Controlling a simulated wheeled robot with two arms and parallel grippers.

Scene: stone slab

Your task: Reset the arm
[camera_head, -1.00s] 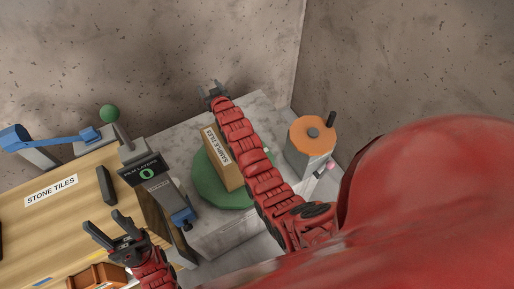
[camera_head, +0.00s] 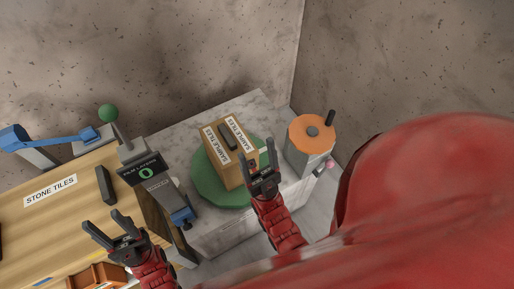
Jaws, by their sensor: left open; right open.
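My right gripper (camera_head: 262,166) is open and empty, at the front right of the cardboard-coloured box labelled SAMPLE TILES (camera_head: 229,170). In the picture it overlaps the box's right edge; I cannot tell if they touch. The box stands on a round green turntable (camera_head: 209,188) on the stone slab (camera_head: 259,103). My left gripper (camera_head: 113,232) is open and empty at the lower left, in front of the wooden STONE TILES box.
The wooden box labelled STONE TILES (camera_head: 88,204) fills the left. A grey device reading 0 (camera_head: 147,172) stands beside it. A blue-armed device (camera_head: 62,142) is behind. A grey drum with an orange top (camera_head: 308,149) stands right of the turntable.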

